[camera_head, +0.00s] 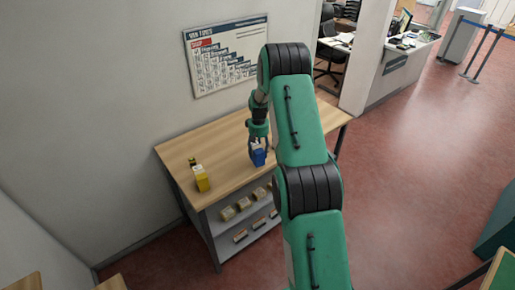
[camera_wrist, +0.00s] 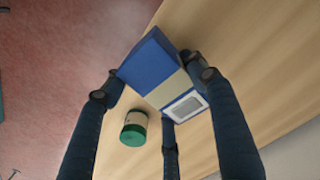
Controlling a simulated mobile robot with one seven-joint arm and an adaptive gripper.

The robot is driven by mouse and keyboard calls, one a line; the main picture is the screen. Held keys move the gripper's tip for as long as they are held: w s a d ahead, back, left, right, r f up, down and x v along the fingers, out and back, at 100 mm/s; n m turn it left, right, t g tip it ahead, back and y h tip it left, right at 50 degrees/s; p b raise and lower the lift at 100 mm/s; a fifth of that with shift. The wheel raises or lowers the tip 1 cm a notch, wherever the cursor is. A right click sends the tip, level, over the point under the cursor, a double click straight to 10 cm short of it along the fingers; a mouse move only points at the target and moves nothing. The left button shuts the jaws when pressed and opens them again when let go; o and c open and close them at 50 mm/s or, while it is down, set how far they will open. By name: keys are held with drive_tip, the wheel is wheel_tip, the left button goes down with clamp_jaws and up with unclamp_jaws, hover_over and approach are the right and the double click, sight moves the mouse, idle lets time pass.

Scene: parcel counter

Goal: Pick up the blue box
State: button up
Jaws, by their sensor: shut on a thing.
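The blue box (camera_head: 257,157) is near the front edge of the wooden counter in the head view. In the wrist view the blue box (camera_wrist: 153,61) has a pale band and a white label, and it lies between my dark fingers. My gripper (camera_head: 259,144) comes down on it from above. In the wrist view my gripper (camera_wrist: 165,88) has fingers on both sides of the box and is shut on it. I cannot tell whether the box still touches the counter top.
A yellow box (camera_head: 201,178) stands on the counter (camera_head: 228,165) to the left, with a small dark item (camera_head: 192,162) behind it. A green-lidded container (camera_wrist: 134,128) shows in the wrist view. Shelves below hold several parcels (camera_head: 243,204). A poster (camera_head: 227,55) hangs on the wall behind.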

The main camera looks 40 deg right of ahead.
drive_tip(key=s+a+r, duration=0.1)
drive_tip(key=s+a, duration=0.4)
drive_tip(key=s, duration=0.4)
drive_tip(key=shift+s+b, duration=0.35)
drive_tip(key=shift+s, duration=0.05)
drive_tip(key=shift+a, duration=0.1)
